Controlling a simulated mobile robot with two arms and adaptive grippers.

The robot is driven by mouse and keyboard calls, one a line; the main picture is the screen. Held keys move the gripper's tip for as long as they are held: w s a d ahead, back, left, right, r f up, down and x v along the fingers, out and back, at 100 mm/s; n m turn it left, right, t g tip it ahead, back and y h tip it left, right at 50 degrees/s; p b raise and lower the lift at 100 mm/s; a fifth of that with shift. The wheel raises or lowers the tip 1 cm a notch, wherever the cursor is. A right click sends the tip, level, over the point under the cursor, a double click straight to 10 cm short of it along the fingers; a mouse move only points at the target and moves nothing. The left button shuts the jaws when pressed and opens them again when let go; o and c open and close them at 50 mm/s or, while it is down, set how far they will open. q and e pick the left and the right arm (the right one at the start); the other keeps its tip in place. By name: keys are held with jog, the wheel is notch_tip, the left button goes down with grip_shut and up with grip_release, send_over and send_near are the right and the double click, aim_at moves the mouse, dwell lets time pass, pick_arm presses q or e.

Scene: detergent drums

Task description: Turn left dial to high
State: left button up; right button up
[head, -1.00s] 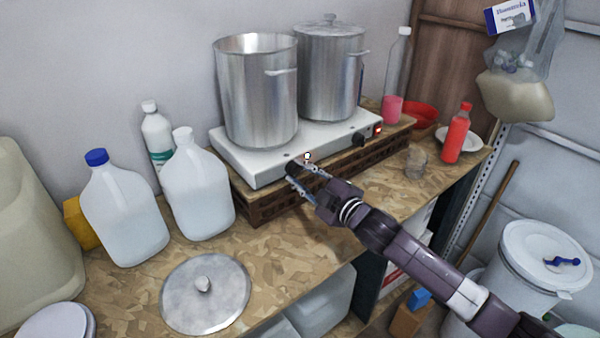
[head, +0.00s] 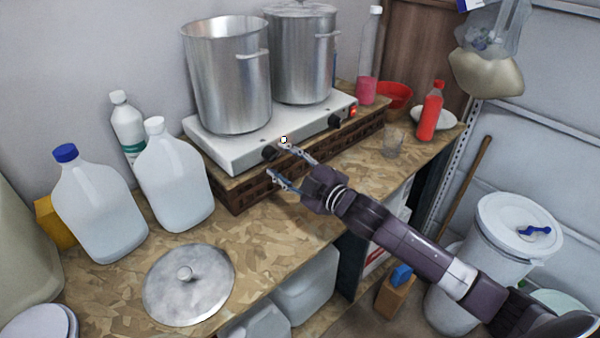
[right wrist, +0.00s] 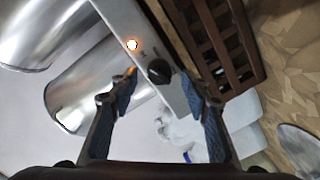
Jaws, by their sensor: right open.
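The left dial (head: 269,153) is a black knob on the front face of the white two-burner hotplate (head: 225,157). My right gripper (head: 277,161) is open and empty in front of this dial, with one finger to each side and a small gap to it. In the right wrist view the black dial (right wrist: 159,72) sits between the spread fingertips (right wrist: 160,80), nearer the far end of the opening. I cannot read the dial's setting. A second black dial (head: 335,121) is farther right, beside a lit red switch (head: 353,111). My left gripper is not in view.
Two steel pots (head: 228,85) (head: 303,60) stand on the hotplate, which rests on a brown slatted crate (head: 237,193). White jugs (head: 175,180) stand to the left, and a round metal lid (head: 188,285) lies in front.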

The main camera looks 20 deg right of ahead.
jog(key=v, duration=0.9)
jog(key=shift+s, duration=0.4)
jog(key=shift+d, duration=0.15)
